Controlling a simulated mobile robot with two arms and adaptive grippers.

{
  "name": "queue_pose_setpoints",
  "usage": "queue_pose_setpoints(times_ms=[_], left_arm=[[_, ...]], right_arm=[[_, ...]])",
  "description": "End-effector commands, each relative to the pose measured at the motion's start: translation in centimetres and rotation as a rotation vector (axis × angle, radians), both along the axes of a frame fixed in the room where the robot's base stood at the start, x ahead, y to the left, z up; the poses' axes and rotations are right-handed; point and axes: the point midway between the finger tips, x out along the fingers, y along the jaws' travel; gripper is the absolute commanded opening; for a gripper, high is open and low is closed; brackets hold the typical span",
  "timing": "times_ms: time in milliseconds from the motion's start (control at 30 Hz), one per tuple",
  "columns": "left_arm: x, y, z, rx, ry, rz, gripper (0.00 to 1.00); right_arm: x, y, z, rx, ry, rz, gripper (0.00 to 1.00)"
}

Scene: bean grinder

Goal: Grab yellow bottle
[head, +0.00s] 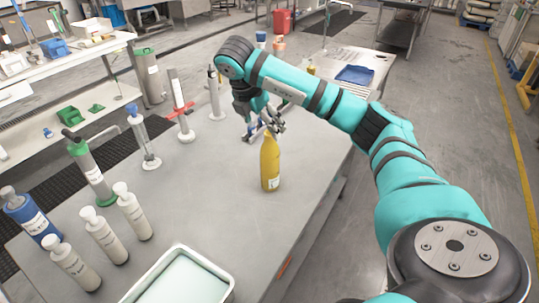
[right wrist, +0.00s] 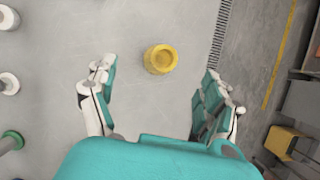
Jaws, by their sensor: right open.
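The yellow bottle (head: 270,165) stands upright on the grey table (head: 215,215), near its right edge in the head view. In the right wrist view the bottle (right wrist: 161,59) shows from above as a yellow round shape, ahead of the fingers and between their lines. My right gripper (head: 263,128) is at the bottle's top in the head view, and its fingers overlap the neck there. In the right wrist view the right gripper (right wrist: 160,100) is open with a wide empty gap. I cannot tell whether it touches the bottle. My left gripper is not in view.
Several white bottles (head: 103,232), a blue bottle (head: 30,215) and a green-topped cylinder (head: 90,168) stand at the table's left. Tall cylinders (head: 180,105) stand at the back left. A white tray (head: 180,278) lies at the front. The table around the yellow bottle is clear.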

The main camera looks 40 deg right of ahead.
Motion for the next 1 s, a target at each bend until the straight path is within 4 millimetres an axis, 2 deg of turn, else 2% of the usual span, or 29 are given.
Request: queue_pose_setpoints(times_ms=[33, 133, 300, 467, 700, 833, 1000], left_arm=[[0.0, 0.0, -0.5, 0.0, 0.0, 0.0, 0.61], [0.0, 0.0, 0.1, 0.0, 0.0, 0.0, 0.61], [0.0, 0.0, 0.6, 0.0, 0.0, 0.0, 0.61], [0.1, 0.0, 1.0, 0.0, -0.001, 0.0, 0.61], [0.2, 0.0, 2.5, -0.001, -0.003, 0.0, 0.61], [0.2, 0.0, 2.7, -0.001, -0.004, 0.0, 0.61], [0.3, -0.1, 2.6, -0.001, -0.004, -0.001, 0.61]], right_arm=[[0.0, -0.4, -1.4, 0.002, 0.006, -0.003, 0.83], [0.1, -1.2, -2.8, 0.001, 0.005, -0.001, 0.83], [0.3, -1.9, -4.5, 0.001, 0.002, 0.0, 0.83], [0.3, -2.4, -5.3, 0.0, 0.003, 0.0, 0.83], [0.4, -4.0, -8.5, 0.001, 0.004, 0.001, 0.83], [0.5, -4.4, -9.4, 0.001, 0.001, 0.002, 0.83], [0.5, -4.4, -9.6, 0.001, 0.0, 0.004, 0.83]])
